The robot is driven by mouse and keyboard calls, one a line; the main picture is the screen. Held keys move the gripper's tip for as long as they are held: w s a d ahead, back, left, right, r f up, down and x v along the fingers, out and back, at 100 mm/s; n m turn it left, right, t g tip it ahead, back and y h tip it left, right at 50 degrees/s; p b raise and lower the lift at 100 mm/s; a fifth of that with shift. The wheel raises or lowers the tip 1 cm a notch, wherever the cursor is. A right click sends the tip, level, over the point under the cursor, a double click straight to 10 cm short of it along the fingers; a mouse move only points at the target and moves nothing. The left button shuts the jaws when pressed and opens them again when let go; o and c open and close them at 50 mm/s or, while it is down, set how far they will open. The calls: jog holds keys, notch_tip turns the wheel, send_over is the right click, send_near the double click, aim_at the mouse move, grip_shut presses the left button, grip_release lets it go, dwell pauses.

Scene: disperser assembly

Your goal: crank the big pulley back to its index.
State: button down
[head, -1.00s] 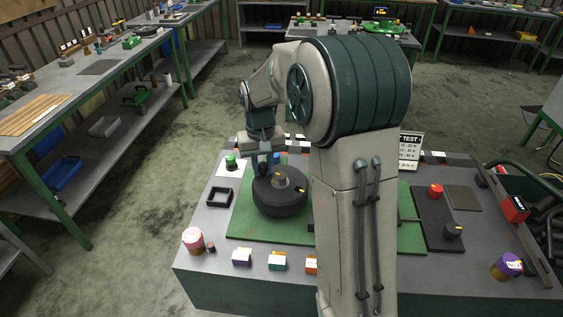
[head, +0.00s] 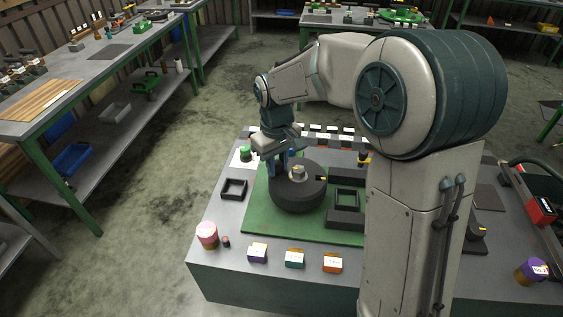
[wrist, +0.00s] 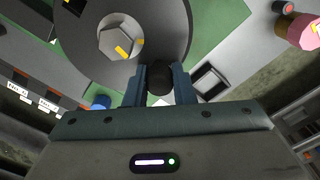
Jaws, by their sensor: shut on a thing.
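The big pulley (head: 300,197) is a thick black disc with a grey hub, lying flat on the green board (head: 258,222). A yellow mark shows near its right rim. In the wrist view the pulley (wrist: 172,25) fills the top, with a grey hex hub (wrist: 121,38) bearing a yellow mark. My gripper (head: 279,168) is at the pulley's far left side. In the wrist view my gripper (wrist: 160,82) is shut on a black crank knob (wrist: 159,78) near the pulley's rim. The base of the knob is hidden.
A black square frame (head: 233,189) lies left of the pulley and black blocks (head: 345,198) lie to its right. Purple, teal and orange boxes (head: 295,258) line the front edge, with a pink cylinder (head: 207,235) at front left. My arm hides the bench's right middle.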

jog(key=shift+r, duration=0.1)
jog(key=c, duration=1.2)
grip_release()
notch_tip(320, 180, up, 14)
jog(key=shift+b, duration=0.35)
jog(key=s+d+f+m+t, duration=0.1)
jog(key=s+d+f+m, duration=0.2)
jog(key=s+d, duration=0.4)
jog(key=s+d+f+m+t, duration=0.2)
jog(key=s+d+f+m, duration=0.2)
jog(key=s, duration=0.9)
notch_tip(320, 180, down, 2)
jog(key=d, duration=0.2)
jog(key=shift+s+d+f, duration=0.15)
jog(key=shift+s+d, duration=0.05)
jog(key=shift+d, duration=0.2)
